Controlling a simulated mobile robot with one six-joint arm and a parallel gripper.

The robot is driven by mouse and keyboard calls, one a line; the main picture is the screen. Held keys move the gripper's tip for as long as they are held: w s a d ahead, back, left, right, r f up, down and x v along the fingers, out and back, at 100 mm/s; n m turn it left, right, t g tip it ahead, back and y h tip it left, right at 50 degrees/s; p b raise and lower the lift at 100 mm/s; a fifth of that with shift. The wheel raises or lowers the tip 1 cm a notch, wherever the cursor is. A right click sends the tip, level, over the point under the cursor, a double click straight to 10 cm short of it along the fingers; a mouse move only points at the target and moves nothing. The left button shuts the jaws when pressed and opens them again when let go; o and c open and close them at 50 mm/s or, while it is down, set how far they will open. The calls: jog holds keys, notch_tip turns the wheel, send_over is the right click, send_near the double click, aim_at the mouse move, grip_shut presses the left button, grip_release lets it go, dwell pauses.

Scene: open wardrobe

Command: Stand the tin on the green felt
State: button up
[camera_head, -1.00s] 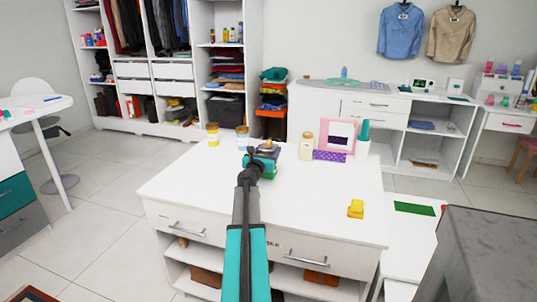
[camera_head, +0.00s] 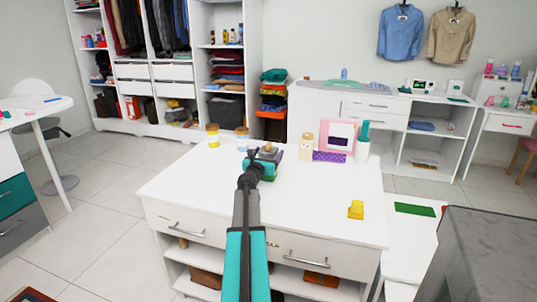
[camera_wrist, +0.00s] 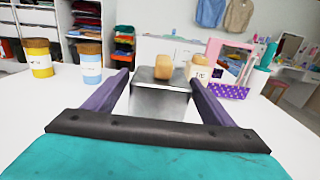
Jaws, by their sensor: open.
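The tin (camera_wrist: 160,98) is a grey metal box with a tan knob on its lid. It stands upright on the white island top, and in the head view it is partly hidden behind my gripper (camera_head: 266,160). In the wrist view my gripper (camera_wrist: 159,82) is open, with one purple finger on each side of the tin. I cannot tell whether either finger touches it. The green felt (camera_head: 414,208) is a flat green rectangle on a low white surface right of the island.
A yellow jar (camera_head: 213,136) and a blue jar (camera_head: 242,139) stand left of the tin. A yellow object (camera_head: 356,209) sits near the island's right edge.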

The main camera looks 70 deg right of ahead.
jog(key=shift+r, duration=0.15)
jog(key=a, duration=1.2)
jog(key=shift+s, duration=0.35)
jog(key=shift+o, duration=0.5)
